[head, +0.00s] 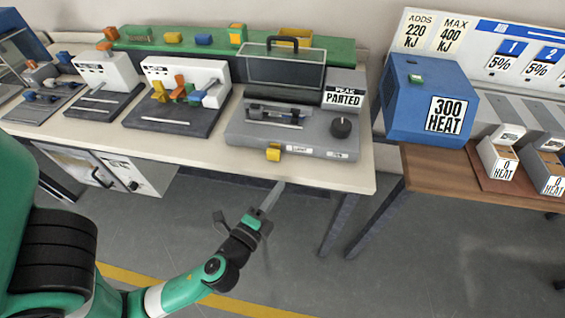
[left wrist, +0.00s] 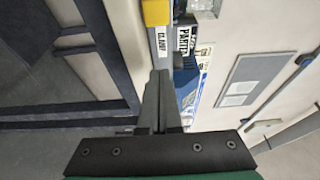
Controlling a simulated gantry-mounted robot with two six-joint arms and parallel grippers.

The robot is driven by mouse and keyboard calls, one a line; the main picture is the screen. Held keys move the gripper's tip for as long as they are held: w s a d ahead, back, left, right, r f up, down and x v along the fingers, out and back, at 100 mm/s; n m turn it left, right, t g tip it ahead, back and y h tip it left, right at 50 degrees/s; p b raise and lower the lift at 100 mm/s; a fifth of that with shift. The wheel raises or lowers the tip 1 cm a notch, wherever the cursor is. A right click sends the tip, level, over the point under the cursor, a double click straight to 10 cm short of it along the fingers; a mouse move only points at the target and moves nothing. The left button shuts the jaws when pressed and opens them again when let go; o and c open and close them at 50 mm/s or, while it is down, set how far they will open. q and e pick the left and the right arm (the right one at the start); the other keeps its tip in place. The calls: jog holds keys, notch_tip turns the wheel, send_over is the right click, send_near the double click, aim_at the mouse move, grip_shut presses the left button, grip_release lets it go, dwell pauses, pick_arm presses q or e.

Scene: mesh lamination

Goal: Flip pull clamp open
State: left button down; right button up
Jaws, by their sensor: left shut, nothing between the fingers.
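The pull clamp is a yellow block (head: 273,153) on the front edge of the grey test machine (head: 245,133). A white label is beside it. In the left wrist view the yellow block (left wrist: 157,12) is at the top edge, partly cut off, with the label "CLAMP" just below it. My left gripper (head: 279,185) is shut and empty, its fingers pointing up at the clamp from below and in front of the table edge. In the left wrist view the fingertips (left wrist: 160,74) end short of the label, with a gap to the yellow block. My right gripper is not in view.
The machine has a clear raised lid (head: 285,72), a "PEAK PARTED" sign (head: 344,97) and a black knob (head: 341,127). Other fixtures stand to its left on the pale table (head: 200,155). A blue box (head: 415,110) is on the wooden table at right. Floor in front is free.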

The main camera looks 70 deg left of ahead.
aim_at(273, 155)
pick_arm(q)
jog(key=x, duration=1)
jog(key=shift+a, duration=0.2)
jog(key=s, duration=0.1)
jog(key=s+a+p, duration=0.1)
jog(key=s, duration=0.1)
jog(key=shift+s+a, duration=0.35)
jog(key=shift+w, duration=0.15)
